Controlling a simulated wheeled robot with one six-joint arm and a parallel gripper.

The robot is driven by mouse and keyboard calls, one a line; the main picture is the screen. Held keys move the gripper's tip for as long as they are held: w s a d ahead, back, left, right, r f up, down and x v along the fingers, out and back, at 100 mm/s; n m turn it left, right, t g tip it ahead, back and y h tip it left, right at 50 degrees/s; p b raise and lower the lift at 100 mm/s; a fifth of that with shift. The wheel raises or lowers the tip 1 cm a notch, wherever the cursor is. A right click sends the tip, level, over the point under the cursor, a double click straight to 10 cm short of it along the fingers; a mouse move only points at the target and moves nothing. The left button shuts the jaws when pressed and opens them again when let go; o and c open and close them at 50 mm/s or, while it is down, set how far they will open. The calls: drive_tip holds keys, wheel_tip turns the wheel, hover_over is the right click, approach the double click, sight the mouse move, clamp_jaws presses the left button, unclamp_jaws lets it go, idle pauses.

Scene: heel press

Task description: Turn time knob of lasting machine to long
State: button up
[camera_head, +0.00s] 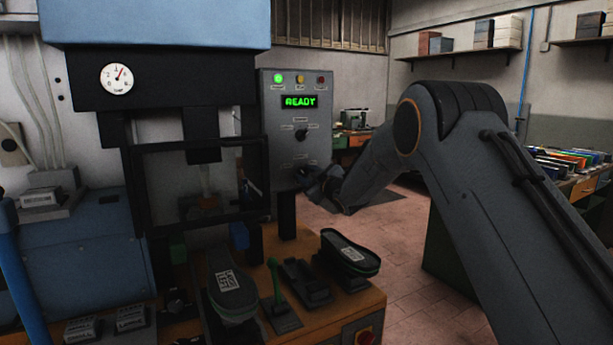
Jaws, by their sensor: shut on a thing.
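The lasting machine (155,60) stands at the left, with its grey control panel (273,125) on its right side. The panel's green display (299,101) reads READY. A black knob (301,134) with small labels around it is in plain view below the display. My gripper (305,179) is at the lower part of the panel, below that knob. It is dark and small here, and its fingers are shut on what appears to be the time knob, which they hide. The knob's pointer and its setting cannot be read.
A wooden bench (345,300) in front carries shoe soles (350,252), a black form and a green-handled tool (275,285). A dark post (286,215) stands just below my gripper.

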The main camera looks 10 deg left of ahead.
drive_tip(key=m+b, duration=0.2)
drive_tip(key=m, duration=0.1)
drive_tip(key=shift+f+m, duration=0.1)
drive_tip(key=shift+m, duration=0.3)
drive_tip(key=m+b, duration=0.1)
drive_tip(key=m, duration=1)
drive_tip(key=shift+d, duration=0.1)
drive_tip(key=m, duration=0.4)
drive_tip(key=shift+m, duration=0.4)
drive_tip(key=o, duration=1.1)
drive_tip(key=shift+c, duration=0.2)
